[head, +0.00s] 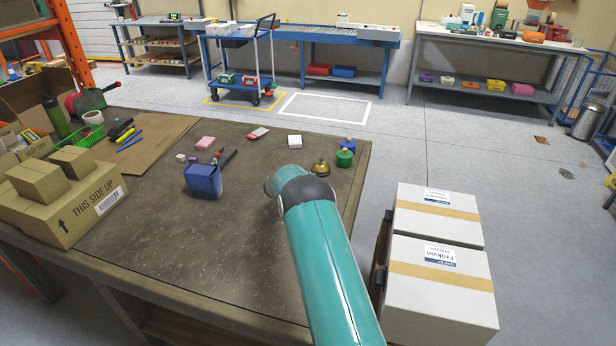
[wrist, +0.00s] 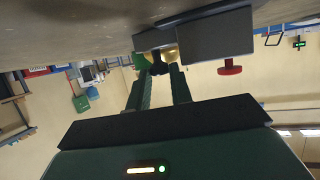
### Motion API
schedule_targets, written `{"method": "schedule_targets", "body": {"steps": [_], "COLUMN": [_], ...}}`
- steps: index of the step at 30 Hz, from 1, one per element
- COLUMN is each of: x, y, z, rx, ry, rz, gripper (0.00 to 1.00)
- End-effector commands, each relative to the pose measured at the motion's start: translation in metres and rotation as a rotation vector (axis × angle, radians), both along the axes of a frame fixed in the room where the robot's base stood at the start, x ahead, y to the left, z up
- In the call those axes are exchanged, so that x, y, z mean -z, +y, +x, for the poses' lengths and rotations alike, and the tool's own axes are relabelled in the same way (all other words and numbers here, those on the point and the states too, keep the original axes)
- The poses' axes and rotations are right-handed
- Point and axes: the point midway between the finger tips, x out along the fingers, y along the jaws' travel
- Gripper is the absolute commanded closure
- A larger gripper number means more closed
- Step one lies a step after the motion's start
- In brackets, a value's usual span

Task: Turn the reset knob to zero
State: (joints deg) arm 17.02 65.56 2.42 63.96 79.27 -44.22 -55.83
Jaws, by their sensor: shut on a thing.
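In the wrist view, which looks upside down, my gripper (wrist: 160,74) reaches toward a grey boxy device (wrist: 215,36) on the table. Its two dark green fingers are closed around a small dark knob-like part (wrist: 158,69) at the device's smaller end. Most of this part is hidden between the fingertips, and no scale or zero mark is readable. A red round knob (wrist: 230,70) sticks out from the larger grey block, apart from the fingers. In the head view my teal arm covers the gripper and the device.
Cartons (head: 75,205) stand at left, white boxes (head: 440,280) at right. The table's front middle is clear.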

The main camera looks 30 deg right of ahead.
Motion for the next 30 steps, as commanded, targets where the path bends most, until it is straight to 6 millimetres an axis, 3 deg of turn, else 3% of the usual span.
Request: {"method": "schedule_targets", "body": {"steps": [20, 21, 24, 30], "x": [-0.0007, -0.0005, -0.0003, 0.0003], "y": [0.0000, 0.0000, 0.0001, 0.0011], "z": [0.0022, 0.0023, 0.0021, 0.0023], "rx": [0.068, 0.067, 0.068, 0.066], "ry": [-0.002, -0.002, -0.001, 0.000], "rz": [0.000, 0.000, 0.001, 0.001], "gripper": [1.00, 0.77, 0.59, 0.59]}}
